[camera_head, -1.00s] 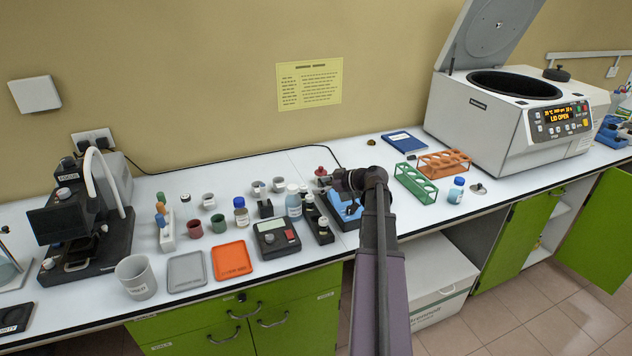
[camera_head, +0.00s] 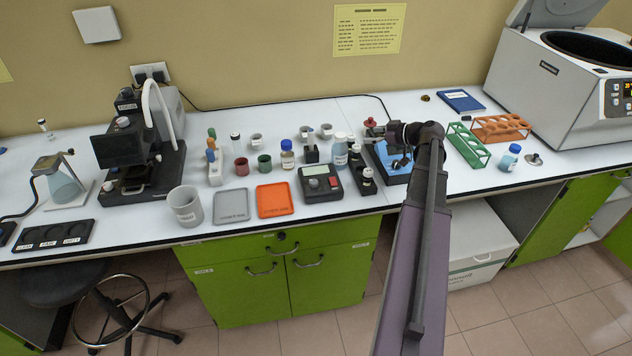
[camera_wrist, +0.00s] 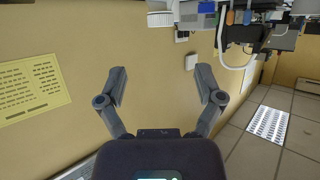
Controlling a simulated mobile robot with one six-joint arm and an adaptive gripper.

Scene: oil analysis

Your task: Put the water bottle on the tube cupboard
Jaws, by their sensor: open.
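Two bottles could be the water bottle; their labels are too small to read. A clear bluish bottle with a white cap (camera_head: 340,152) stands upright mid-bench, left of my arm's end. The tube cupboard cannot be told for sure; a green double-door cupboard (camera_head: 285,290) is under the bench and another green cupboard (camera_head: 565,215) is at the right. My gripper (camera_wrist: 160,85) is open and empty in the wrist view, facing the wall. In the head view my arm largely hides it.
Green (camera_head: 468,147) and orange (camera_head: 500,127) tube racks stand right of my arm, before a centrifuge (camera_head: 548,85). A microscope (camera_head: 135,150), beaker (camera_head: 185,205) and trays (camera_head: 276,200) occupy the left. A stool (camera_head: 65,285) stands on the floor at lower left.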

